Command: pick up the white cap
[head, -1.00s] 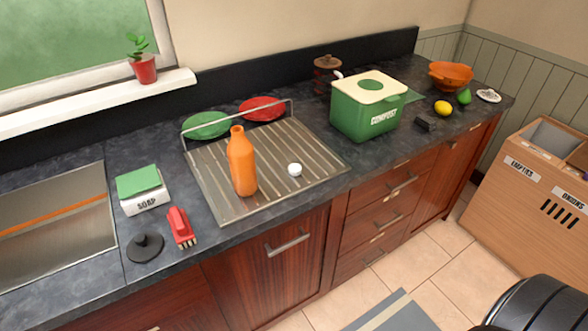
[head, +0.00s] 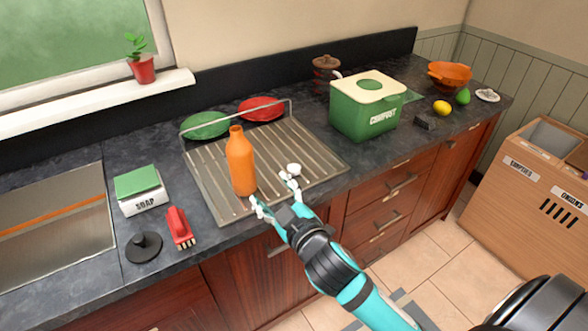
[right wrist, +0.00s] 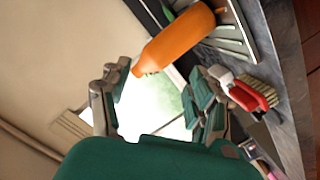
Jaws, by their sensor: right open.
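The small white cap (head: 294,168) lies on the ribbed metal drainboard (head: 300,140), to the right of the orange bottle (head: 241,163). My right gripper (head: 273,189) is open and empty at the drainboard's front edge. In the head view its right finger appears close to the cap; I cannot tell whether they touch. Its left finger is near the foot of the bottle. In the right wrist view the open fingers (right wrist: 158,98) show with the orange bottle (right wrist: 180,40) beyond them. The cap does not show there. My left gripper is not in view.
The orange bottle stands upright close to my right gripper. A soap box (head: 142,193), red brush (head: 180,228) and black stopper (head: 145,246) are to the left. A green compost bin (head: 367,108) stands to the right. Plates lean in the rack behind.

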